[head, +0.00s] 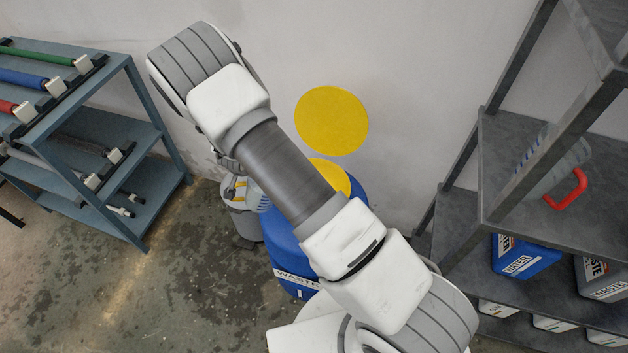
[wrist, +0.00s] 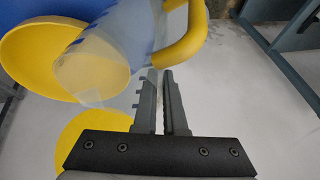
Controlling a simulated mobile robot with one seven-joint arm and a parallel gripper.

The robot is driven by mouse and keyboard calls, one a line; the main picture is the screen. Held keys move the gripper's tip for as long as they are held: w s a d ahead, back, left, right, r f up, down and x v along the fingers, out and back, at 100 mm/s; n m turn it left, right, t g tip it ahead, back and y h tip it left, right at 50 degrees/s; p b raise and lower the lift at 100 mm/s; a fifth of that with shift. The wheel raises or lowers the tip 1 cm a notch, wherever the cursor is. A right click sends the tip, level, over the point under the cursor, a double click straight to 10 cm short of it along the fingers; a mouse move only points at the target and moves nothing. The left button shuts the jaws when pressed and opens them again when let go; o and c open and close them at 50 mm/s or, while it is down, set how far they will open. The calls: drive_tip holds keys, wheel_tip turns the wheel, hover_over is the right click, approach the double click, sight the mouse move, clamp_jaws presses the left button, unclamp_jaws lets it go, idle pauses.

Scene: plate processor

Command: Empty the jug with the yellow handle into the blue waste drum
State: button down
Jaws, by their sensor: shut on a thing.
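The clear jug (wrist: 135,35) with the yellow handle (wrist: 184,38) is held by my gripper (wrist: 161,72), whose fingers are shut at the handle. In the wrist view its open mouth overlaps the yellow top (wrist: 28,55) of the blue waste drum (wrist: 40,12); I cannot tell its exact tilt or whether liquid is inside. In the head view the jug (head: 262,197) is partly visible left of my forearm, beside the drum's upper edge. The blue drum (head: 285,250) stands against the wall, its yellow top (head: 330,175) partly hidden by my arm.
A grey bin (head: 243,225) stands left of the drum. A blue-grey rack (head: 150,120) with coloured rollers is at left. A dark shelf (head: 520,140) at right holds a red-handled jug (head: 568,190) and waste cans (head: 525,258). A yellow disc (head: 332,120) marks the wall.

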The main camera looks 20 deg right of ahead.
drive_tip(key=shift+s+a+r+n+t+h+p, duration=0.2)
drive_tip(key=shift+r+h+p, duration=0.5)
drive_tip(key=shift+p, duration=1.85)
drive_tip(key=shift+a+r+n+t+h+p, duration=0.25)
drive_tip(key=shift+r+t+h+p, duration=0.4)
drive_tip(key=shift+p, duration=1.85)
drive_tip(key=shift+s+r+h+p, duration=0.15)
drive_tip(key=shift+r+h+p, duration=0.1)
drive_tip(key=shift+p, duration=0.65)
drive_tip(key=shift+a+f+n+b, duration=0.1)
drive_tip(key=shift+f+n+b, duration=0.1)
drive_tip(key=shift+n+b, duration=0.1)
drive_tip(key=shift+a+r+h, duration=0.1)
drive_tip(key=shift+h, duration=0.3)
drive_tip(key=shift+s+a+r, duration=0.1)
drive_tip(key=shift+s, duration=0.05)
wheel_tip(320, 180, up, 5)
drive_tip(key=shift+p, duration=1.15)
